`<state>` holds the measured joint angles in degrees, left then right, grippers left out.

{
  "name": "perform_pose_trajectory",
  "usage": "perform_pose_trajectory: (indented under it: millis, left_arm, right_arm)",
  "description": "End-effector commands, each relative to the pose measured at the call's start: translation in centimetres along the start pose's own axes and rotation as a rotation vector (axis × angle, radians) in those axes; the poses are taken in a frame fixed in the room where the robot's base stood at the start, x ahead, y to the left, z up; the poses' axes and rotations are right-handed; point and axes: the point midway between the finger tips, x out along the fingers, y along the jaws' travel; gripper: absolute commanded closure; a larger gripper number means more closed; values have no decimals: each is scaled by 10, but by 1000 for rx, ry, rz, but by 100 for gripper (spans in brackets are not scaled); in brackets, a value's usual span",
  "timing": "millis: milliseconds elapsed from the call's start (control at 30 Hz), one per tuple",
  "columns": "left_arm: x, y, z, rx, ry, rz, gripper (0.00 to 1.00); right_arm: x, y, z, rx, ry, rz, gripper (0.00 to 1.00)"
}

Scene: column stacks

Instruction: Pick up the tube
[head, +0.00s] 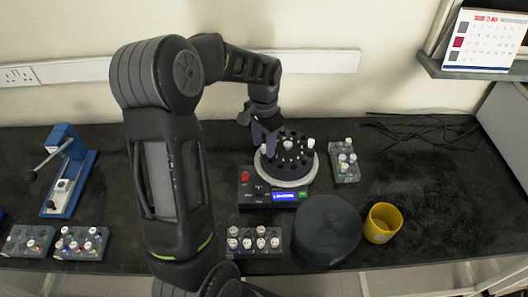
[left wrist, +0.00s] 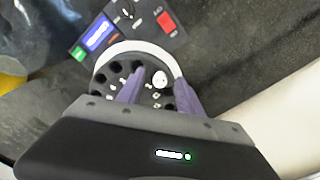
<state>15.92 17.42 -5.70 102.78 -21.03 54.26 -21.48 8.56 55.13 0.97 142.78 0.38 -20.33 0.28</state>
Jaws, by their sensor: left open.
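A white-capped tube (left wrist: 159,78) stands in the dark round rotor (left wrist: 115,72) of a centrifuge. In the left wrist view the two purple fingers of my left gripper (left wrist: 158,86) are spread apart, with the tube's cap between them. I cannot tell whether they touch it. In the head view my left gripper (head: 262,136) is over the back left of the rotor (head: 288,158). More white-capped tubes stand in the rotor, such as one at its right side (head: 311,143). The gripper partly hides the rotor's back left. My right gripper is not in view.
A control panel (head: 268,197) with a blue display fronts the rotor. A dark round lid (head: 327,229) and a yellow cup (head: 382,223) stand to its right front. Tube racks stand right (head: 345,174) and in front (head: 254,251). Black cables (head: 425,133) lie behind right.

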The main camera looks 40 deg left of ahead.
Motion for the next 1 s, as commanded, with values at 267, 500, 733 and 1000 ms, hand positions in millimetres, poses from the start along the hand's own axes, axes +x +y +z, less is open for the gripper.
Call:
perform_pose_trajectory:
  millis: [267,500,733,1000]
  left_arm:
    - [0,0,0,0,0,0,72]
    - [0,0,0,0,0,0,92]
    - [0,0,0,0,0,0,100]
    - [0,0,0,0,0,0,100]
  right_arm:
    - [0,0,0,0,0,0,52]
    - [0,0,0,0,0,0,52]
    - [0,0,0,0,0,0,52]
    - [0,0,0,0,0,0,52]
